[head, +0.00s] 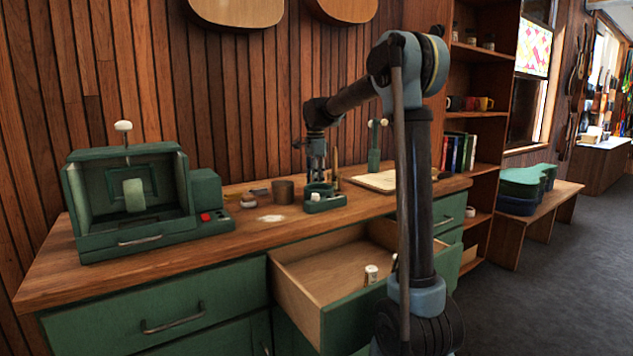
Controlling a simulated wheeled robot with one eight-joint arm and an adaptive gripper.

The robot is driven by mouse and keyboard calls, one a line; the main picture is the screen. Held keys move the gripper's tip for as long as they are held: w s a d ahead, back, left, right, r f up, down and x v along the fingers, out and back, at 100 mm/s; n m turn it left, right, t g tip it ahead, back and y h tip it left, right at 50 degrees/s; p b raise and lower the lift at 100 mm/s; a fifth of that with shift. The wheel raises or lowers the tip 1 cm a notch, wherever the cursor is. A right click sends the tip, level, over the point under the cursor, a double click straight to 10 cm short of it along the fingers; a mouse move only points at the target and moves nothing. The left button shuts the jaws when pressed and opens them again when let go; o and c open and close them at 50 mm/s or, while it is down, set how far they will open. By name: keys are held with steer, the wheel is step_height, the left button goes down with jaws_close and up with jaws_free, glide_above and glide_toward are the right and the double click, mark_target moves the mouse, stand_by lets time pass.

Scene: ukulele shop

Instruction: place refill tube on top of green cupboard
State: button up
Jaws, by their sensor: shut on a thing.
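My gripper (318,178) points down over the worktop, just above a small green holder (325,203). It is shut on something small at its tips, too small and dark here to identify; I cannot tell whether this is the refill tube. A small white cylinder with dark marks (370,275) stands in the open drawer (325,262). The green cupboard (165,310) has drawers and a wooden worktop (150,268).
A green open-fronted box machine (130,200) with a red button stands on the left of the worktop. A dark cup (283,191) and an open book (378,181) flank the holder. The worktop's front left is clear. The drawer juts forward.

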steer(key=o, duration=0.8)
steer(key=shift+f, duration=0.1)
steer(key=shift+o, duration=0.2)
step_height(320, 180, up, 12)
steer(key=shift+r, duration=0.15)
